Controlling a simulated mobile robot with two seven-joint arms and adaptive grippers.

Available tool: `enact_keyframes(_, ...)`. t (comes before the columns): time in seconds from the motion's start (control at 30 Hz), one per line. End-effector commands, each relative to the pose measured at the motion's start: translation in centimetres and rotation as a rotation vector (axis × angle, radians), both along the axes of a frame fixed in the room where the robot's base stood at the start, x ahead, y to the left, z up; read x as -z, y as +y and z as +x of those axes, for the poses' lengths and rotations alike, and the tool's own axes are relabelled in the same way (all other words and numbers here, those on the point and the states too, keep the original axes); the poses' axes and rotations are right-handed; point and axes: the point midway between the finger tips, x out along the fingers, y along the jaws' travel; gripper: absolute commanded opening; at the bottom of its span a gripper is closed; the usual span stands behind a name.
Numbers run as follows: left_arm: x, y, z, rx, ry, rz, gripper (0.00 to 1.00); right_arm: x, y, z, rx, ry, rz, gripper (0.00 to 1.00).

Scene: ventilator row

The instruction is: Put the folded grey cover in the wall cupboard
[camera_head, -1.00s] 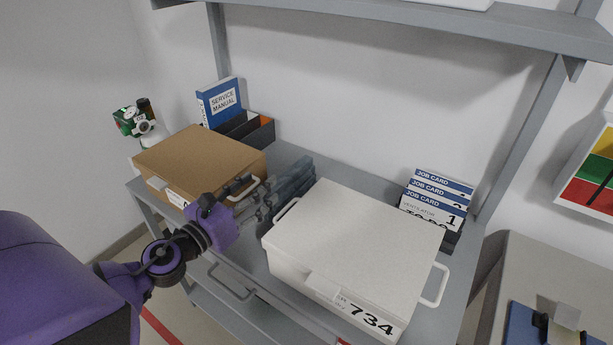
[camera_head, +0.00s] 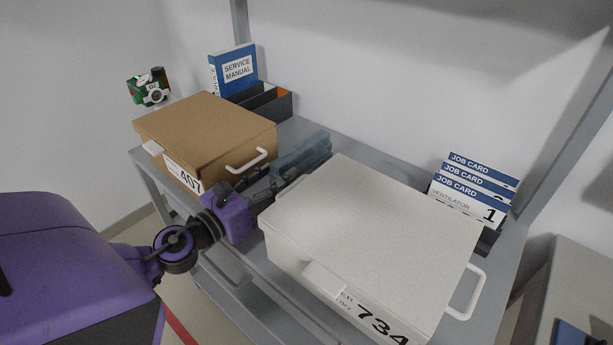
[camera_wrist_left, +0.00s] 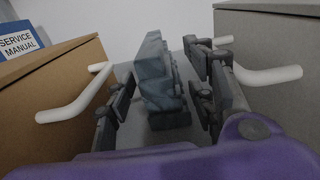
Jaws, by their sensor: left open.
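The folded grey cover (camera_head: 303,157) is a blue-grey bundle on the bench, in the gap between the brown box and the white box. In the left wrist view the cover (camera_wrist_left: 155,80) stands upright between the two fingers of my left gripper (camera_wrist_left: 160,100), with a gap showing to the left finger. My left gripper (camera_head: 268,188) is open and reaches into the gap from the front; the white box partly hides its fingers in the head view. My right gripper and the wall cupboard are not recognisable in these views.
The brown box (camera_head: 205,135) with a white handle stands left of the gripper. The white box (camera_head: 370,220) marked 734 stands close on its right. A service manual (camera_head: 235,70) and job cards (camera_head: 470,195) stand at the back of the bench (camera_head: 350,150).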

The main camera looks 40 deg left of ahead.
Motion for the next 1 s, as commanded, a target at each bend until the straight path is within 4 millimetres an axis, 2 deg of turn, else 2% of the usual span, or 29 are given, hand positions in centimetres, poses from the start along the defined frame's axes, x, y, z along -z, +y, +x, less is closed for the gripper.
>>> enact_keyframes(0.27, -0.3, -0.3, 3.1, 0.002, -0.005, 0.001, 0.5, -0.7, 0.0, -0.2, 0.001, 0.004, 0.0, 0.4)
enact_keyframes(0.5, -0.3, -0.5, 6.7, 0.002, -0.005, 0.001, 0.5, -1.0, -0.1, -0.3, 0.003, 0.002, -0.001, 0.4)
enact_keyframes(0.6, -0.2, -0.6, 7.4, 0.002, -0.004, 0.002, 0.5, -1.0, -0.1, -0.4, 0.003, 0.002, -0.002, 0.4)
enact_keyframes(0.83, -0.1, -0.6, 7.5, 0.001, -0.002, 0.001, 0.5, -0.9, -0.1, -0.4, 0.003, 0.003, -0.002, 0.4)
enact_keyframes(1.0, -0.1, -0.6, 7.5, 0.001, -0.002, 0.0, 0.29, -0.9, -0.2, -0.4, 0.003, 0.005, -0.002, 0.4)
